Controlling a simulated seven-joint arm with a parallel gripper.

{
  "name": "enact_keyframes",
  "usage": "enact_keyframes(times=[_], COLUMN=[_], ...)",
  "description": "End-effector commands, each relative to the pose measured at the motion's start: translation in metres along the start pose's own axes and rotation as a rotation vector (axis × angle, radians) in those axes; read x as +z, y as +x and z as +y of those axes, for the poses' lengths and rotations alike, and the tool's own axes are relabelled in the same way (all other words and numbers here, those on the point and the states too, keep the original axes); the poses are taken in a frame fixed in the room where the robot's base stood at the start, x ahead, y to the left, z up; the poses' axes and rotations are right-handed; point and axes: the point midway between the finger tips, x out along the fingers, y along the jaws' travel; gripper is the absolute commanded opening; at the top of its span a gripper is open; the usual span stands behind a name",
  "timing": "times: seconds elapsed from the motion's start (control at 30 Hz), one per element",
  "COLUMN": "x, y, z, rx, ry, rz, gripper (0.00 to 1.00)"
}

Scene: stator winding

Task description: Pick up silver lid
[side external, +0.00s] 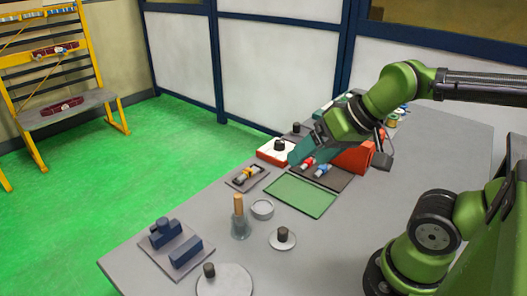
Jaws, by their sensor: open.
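A small round silver lid (274,243) with a black knob lies flat on the grey table (340,235), right of centre. A larger pale silver disc (232,284), also with a black knob, lies at the table's front edge and is partly cut off by the frame. I cannot tell which one is the task's lid. My gripper (298,158) is above the back of the table, near the red and white box and far from both lids. It is open, with its finger gap hard to see at this angle.
A silver cup (262,209) and a glass with a wooden handle (240,222) stand left of the small lid. A green mat (302,196) lies behind it. Blue blocks (187,252) sit on a plate at front left. A red and white box (272,152) stands behind.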

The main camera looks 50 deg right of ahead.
Motion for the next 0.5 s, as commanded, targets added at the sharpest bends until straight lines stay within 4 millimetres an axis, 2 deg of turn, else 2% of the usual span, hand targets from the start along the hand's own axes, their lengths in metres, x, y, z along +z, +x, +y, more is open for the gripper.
enact_keyframes(times=[0.03,0.13,0.37,0.5], x=[0.0,0.0,0.0,0.001], y=[0.0,0.0,0.001,0.015], z=[0.0,0.0,0.001,0.003], rx=[0.0,0.0,0.003,0.036], ry=[0.0,0.0,0.002,0.002], rz=[0.0,0.0,-0.004,-0.056], gripper=[0.85,1.0,1.0,1.0])
